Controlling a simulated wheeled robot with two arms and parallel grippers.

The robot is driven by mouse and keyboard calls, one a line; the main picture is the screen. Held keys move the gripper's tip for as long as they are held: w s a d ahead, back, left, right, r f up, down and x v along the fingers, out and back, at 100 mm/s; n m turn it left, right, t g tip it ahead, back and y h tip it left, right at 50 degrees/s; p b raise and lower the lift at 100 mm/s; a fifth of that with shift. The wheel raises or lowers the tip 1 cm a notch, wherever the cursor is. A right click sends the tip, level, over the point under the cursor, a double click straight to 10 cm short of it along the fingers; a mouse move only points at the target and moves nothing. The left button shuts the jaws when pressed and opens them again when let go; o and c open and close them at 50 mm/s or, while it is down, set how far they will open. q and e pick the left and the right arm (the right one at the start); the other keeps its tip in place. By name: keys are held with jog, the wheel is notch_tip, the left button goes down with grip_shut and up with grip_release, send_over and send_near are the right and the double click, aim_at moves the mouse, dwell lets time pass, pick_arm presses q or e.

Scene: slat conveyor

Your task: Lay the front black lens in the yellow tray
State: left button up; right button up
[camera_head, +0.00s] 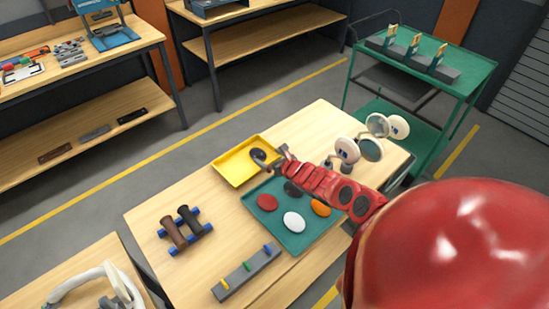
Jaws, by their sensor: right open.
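A black oval lens (258,153) lies in the yellow tray (226,176), near its right side. My right gripper (273,159) is open over the tray's right edge, with one fingertip close to this lens; whether they touch I cannot tell. Another black lens (291,189) lies in the green tray (292,244), partly hidden by my right arm. A red lens (267,202), a white lens (293,222) and an orange lens (320,208) also lie in the green tray. My left gripper is out of view.
A rack with dark cylinders (174,233) and a grey bar with coloured pegs (246,274) stand on the table's left and front. Round mirror-like discs (371,149) stand at the right. A green cart (455,65) is behind. The table's left back part is clear.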

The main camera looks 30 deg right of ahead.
jog(key=shift+r+p+v, duration=0.2)
jog(key=shift+p+v, duration=1)
jog(key=shift+s+r+p, duration=0.15)
jog(key=shift+s+p, duration=0.2)
jog(key=shift+p, duration=0.1)
jog(key=shift+s, duration=0.1)
